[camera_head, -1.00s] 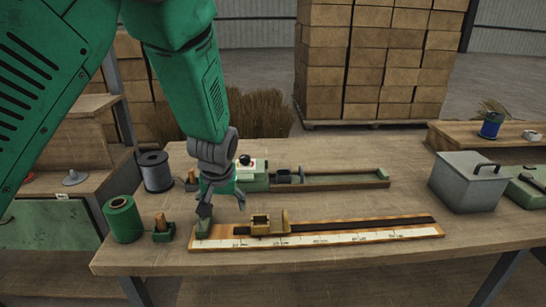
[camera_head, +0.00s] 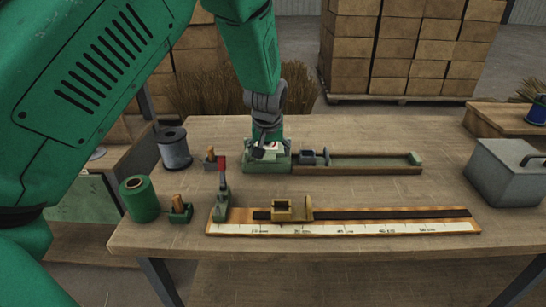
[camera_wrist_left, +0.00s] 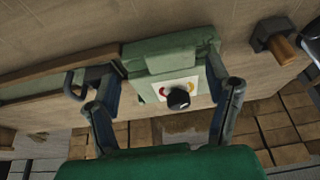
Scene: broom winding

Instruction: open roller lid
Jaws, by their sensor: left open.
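The green roller housing (camera_head: 281,162) sits at the left end of a wooden track at the back of the table. It has a white panel with red and yellow marks and a black knob, clear in the left wrist view (camera_wrist_left: 178,62). I cannot make out a separate lid edge. My left gripper (camera_head: 268,150) is over this housing, pointing down. In the left wrist view its fingers (camera_wrist_left: 163,80) are spread, one on each side of the green block and knob. Whether they touch it I cannot tell. My right gripper is out of view.
A ruler board (camera_head: 350,229) with a brass slider (camera_head: 292,208) and an upright red-handled clamp (camera_head: 221,190) lies in front. A green spool (camera_head: 139,199) and grey spool (camera_head: 174,149) stand left. A grey lidded box (camera_head: 505,172) stands right.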

